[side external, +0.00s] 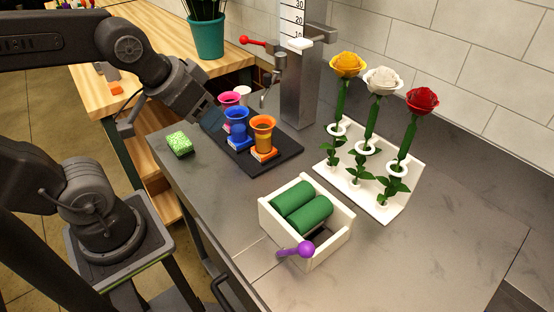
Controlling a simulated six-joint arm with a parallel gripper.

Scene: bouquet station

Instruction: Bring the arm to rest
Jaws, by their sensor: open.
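My dark grey arm (135,60) reaches in from the upper left. My gripper (207,115) is at its end, close to the left edge of the black tray of cups as seen here. It is open, and I see nothing held in it. Its fingertips are small and partly merge with the cups behind, so whether it touches any cup I cannot tell.
The black tray (278,160) holds pink, blue (236,118) and orange (264,130) cups. A green sponge (179,144) lies left. A white box (325,237) holds green rolls. A white rack (400,203) holds yellow, white and red roses. A grey post (298,95) stands behind. The right counter is clear.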

